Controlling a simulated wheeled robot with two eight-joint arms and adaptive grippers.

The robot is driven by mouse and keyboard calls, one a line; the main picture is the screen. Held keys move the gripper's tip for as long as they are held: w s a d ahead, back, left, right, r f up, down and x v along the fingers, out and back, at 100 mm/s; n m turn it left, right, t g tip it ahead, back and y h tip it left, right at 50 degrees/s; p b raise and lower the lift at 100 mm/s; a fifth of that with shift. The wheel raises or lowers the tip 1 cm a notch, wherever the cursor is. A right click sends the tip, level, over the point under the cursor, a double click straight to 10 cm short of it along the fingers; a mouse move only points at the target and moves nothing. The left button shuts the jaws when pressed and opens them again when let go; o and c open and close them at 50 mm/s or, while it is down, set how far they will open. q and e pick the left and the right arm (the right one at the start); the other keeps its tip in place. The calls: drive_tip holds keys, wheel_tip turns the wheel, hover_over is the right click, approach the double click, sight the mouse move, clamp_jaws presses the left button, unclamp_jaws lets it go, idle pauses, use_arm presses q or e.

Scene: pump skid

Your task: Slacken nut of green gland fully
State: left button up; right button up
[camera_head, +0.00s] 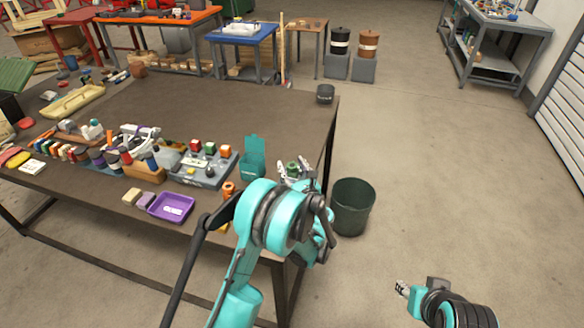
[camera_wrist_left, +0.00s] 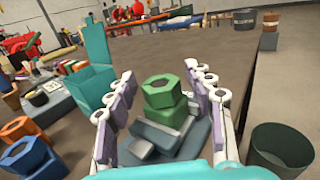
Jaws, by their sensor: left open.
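The green gland (camera_head: 292,166) stands at the right end of the workbench, partly hidden by my left gripper in the head view. In the left wrist view its green hex nut (camera_wrist_left: 160,90) sits upright on a wider green body (camera_wrist_left: 166,113) over a grey base (camera_wrist_left: 160,138). My left gripper (camera_head: 297,170) is open, with one finger on each side of the nut. Gaps show between the nut and both fingers in the wrist view. My right gripper (camera_head: 402,288) is low at the right, over the floor and away from the bench; its finger gap is too small to judge.
Orange hex parts (camera_wrist_left: 27,152) lie left of the gripper. A teal open box (camera_head: 252,160) and a grey tray with coloured blocks (camera_head: 207,168) stand left of the gland. A dark green bin (camera_head: 352,205) is on the floor to the right.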

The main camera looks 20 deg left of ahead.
use_arm(q)
drive_tip(key=c, duration=1.2)
drive_tip(key=shift+d+n+g+y, duration=0.1)
drive_tip(key=shift+n+g+y, duration=0.2)
drive_tip(key=n+g+y, duration=0.4)
drive_tip(key=g, duration=0.1)
drive_tip(key=shift+w+n+y+b, duration=0.1)
drive_tip(key=shift+n+y+b, duration=0.2)
drive_tip(key=shift+y+b, duration=0.1)
drive_tip(key=n+g+y, duration=0.1)
drive_tip(key=n+g, duration=0.1)
drive_tip(key=g, duration=0.2)
drive_tip(key=n+g+y, duration=0.1)
drive_tip(key=n+g, duration=0.2)
drive_tip(key=g, duration=0.1)
drive_tip(key=shift+g, duration=0.3)
drive_tip(key=shift+n, duration=0.3)
drive_tip(key=o, duration=1.2)
